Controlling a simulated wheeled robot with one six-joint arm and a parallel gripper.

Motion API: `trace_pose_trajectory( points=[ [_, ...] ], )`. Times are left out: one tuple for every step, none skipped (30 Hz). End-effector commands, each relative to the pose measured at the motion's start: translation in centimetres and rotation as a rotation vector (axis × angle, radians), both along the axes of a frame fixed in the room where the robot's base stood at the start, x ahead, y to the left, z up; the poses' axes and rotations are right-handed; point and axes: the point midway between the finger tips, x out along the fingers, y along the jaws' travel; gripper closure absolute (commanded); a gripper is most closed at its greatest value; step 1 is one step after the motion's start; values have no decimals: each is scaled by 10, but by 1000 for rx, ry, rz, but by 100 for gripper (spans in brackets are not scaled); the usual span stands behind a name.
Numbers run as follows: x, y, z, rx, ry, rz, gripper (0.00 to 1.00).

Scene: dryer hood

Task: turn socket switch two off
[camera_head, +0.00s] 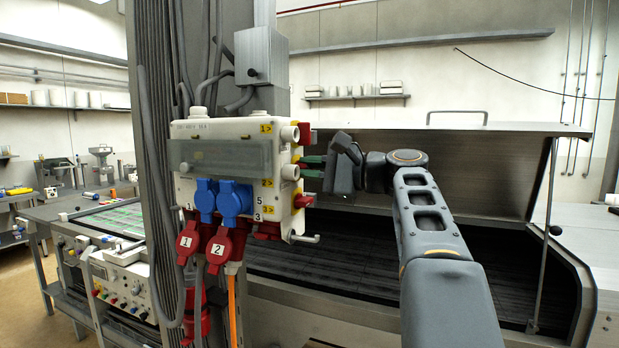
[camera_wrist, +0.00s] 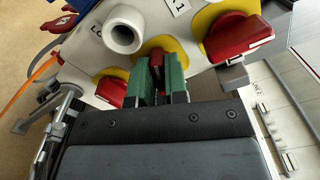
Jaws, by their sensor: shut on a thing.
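A white socket box (camera_head: 225,130) is fixed to a column, with yellow labels 1, 2 and 3 along its right edge. On that right side sit red rotary switches on yellow plates. The upper switch (camera_head: 305,133) and the lower switch (camera_head: 302,201) are free. My gripper (camera_head: 313,167) reaches in from the right at the middle switch, level with label 2. In the wrist view the green fingers (camera_wrist: 160,78) are shut on either side of the middle switch's red handle (camera_wrist: 157,60). The fingers hide part of that handle and its plate.
White round stubs (camera_wrist: 124,33) stick out beside the switches. Blue plugs (camera_head: 235,195) and red plugs (camera_head: 218,246) with cables hang at the box's front and underside. A metal hood (camera_head: 450,150) over a dark bed lies behind and right of my arm.

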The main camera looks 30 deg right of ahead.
Motion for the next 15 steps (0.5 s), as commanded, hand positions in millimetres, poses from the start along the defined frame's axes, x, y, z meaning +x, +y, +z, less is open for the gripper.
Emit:
trace_pose_trajectory(
  points=[
    [0, 0, -3, -31, -28, 1, 100],
    [0, 0, -4, -50, -45, 1, 100],
    [0, 0, -4, -75, -67, 2, 100],
    [0, 0, -4, -92, -82, 2, 100],
    [0, 0, -4, -109, -98, 2, 100],
    [0, 0, -4, -131, -118, 2, 100],
    [0, 0, -4, -146, -132, 2, 100],
    [0, 0, -4, -161, -146, 2, 100],
    [0, 0, -4, -179, -162, 2, 100],
    [0, 0, -3, -193, -175, 2, 100],
    [0, 0, -3, -205, -186, 2, 100],
    [0, 0, -4, -220, -200, 2, 100],
    [0, 0, -4, -230, -209, 2, 100],
    [0, 0, -4, -241, -219, 2, 100],
    [0, 0, -4, -252, -229, 2, 100]
  ],
)
